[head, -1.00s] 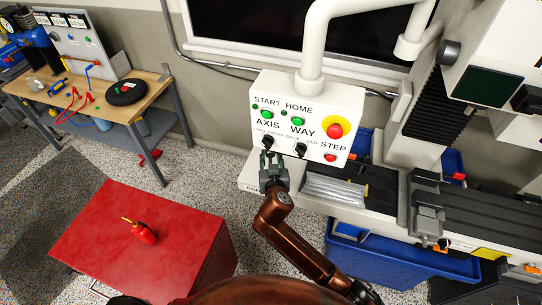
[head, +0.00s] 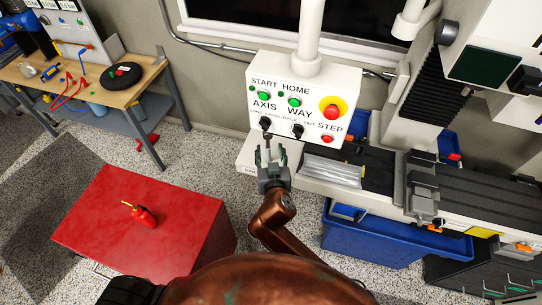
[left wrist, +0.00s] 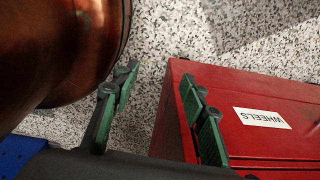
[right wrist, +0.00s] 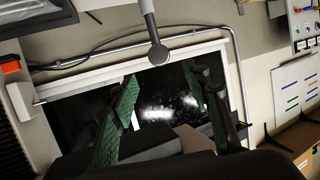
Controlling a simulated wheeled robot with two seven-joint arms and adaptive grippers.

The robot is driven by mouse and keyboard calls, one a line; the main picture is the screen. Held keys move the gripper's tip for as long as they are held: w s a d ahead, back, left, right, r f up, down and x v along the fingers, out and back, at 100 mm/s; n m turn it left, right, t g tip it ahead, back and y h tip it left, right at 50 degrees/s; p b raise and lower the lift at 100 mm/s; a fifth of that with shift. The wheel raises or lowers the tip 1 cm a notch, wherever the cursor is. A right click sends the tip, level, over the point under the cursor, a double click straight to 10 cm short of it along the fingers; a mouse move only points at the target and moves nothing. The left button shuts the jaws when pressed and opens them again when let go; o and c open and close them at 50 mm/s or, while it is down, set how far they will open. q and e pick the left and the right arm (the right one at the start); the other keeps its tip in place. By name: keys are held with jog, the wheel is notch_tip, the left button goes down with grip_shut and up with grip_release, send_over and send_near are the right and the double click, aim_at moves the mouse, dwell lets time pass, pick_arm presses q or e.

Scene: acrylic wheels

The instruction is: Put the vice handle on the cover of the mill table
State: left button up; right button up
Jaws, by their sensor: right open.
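My right gripper (head: 271,152) is open and empty in the head view, just below the knobs of the white control panel (head: 303,108). In the right wrist view its green-padded fingers (right wrist: 160,78) are spread with nothing between them. The mill table (head: 487,238) is at the right, with dark covers (head: 478,200) on top. A grey vice (head: 422,192) stands on it; a small part with an orange end (head: 437,224) is at its front. I cannot tell whether this is the vice handle. My left gripper (left wrist: 158,75) is open and empty in the left wrist view.
A red cabinet (head: 175,215) with a red oil can (head: 142,214) is at the left. A blue bin (head: 370,240) stands under the mill table. A wooden workbench (head: 85,85) is at the back left. Clear wrapped material (head: 333,170) lies left of the vice.

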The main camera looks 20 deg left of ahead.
jog(key=shift+v, duration=1.75)
